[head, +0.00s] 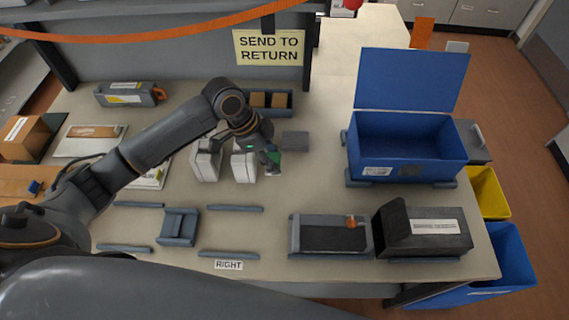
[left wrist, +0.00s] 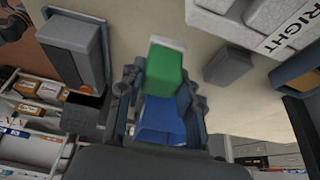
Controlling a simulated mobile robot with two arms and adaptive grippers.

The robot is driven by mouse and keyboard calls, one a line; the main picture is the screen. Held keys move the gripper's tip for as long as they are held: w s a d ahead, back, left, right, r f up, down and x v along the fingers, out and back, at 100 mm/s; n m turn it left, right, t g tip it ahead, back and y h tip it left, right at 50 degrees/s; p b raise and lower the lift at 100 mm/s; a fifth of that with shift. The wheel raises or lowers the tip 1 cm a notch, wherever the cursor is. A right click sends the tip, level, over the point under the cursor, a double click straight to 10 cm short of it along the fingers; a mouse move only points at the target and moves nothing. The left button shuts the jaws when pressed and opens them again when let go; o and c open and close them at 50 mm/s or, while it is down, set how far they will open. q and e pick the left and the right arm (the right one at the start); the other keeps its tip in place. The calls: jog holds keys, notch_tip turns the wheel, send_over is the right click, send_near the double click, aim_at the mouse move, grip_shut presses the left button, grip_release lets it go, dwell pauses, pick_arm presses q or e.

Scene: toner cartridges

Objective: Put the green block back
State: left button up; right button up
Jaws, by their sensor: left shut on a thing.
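The green block (left wrist: 165,70) is held between the fingers of my left gripper (left wrist: 163,98) in the left wrist view. It has a pale strip along its top edge. In the head view, a small part of the green block (head: 275,157) shows at the tip of my left gripper (head: 269,158), above the table just right of two white foam pieces (head: 206,163). The fingers hide most of it there. My right gripper is not in view.
A small grey block (head: 295,140) lies right of the gripper. Behind stands a dark tray with brown boxes (head: 268,101). An open blue bin (head: 400,150) is at right, with a dark cartridge (head: 422,230) in front. Grey rails (head: 235,209) lie at the front. The table's centre right is clear.

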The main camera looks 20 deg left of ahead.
pick_arm(q)
jog(key=w+f, duration=0.1)
jog(key=w+d+f, duration=0.1)
jog(key=f, duration=0.1)
jog(key=w+d+f, duration=0.1)
jog(key=f, duration=0.1)
jog(key=shift+w+p, duration=0.15)
jog(key=shift+p, duration=0.2)
notch_tip(320, 180, down, 2)
jog(key=shift+f+p, duration=0.1)
jog(key=shift+p, duration=0.55)
jog(key=shift+f, duration=0.55)
jog(key=shift+f, duration=0.1)
jog(key=o, duration=1)
